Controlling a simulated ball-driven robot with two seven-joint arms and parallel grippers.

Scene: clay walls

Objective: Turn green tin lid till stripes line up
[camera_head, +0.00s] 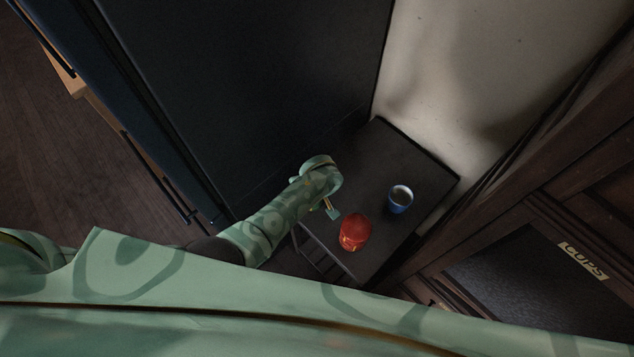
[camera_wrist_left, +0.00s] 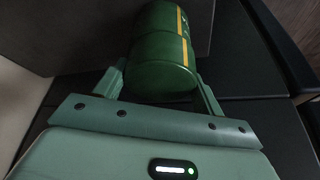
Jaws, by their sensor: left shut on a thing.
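The green tin (camera_wrist_left: 158,50) shows in the left wrist view, a dark green cylinder with its rounded end towards the camera. A seam runs around it, and a yellow stripe shows on each side of the seam. In the head view my left gripper (camera_head: 330,208) is over the left part of a small dark table, and my wrist mostly hides the tin. My right gripper is not in view.
On the dark table (camera_head: 385,160), a red container (camera_head: 354,233) stands close to the right of my left gripper, and a blue cup (camera_head: 400,199) farther right. A tall dark cabinet (camera_head: 250,80) is at the left. A wooden unit with a CUPS label (camera_head: 583,261) is at the right.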

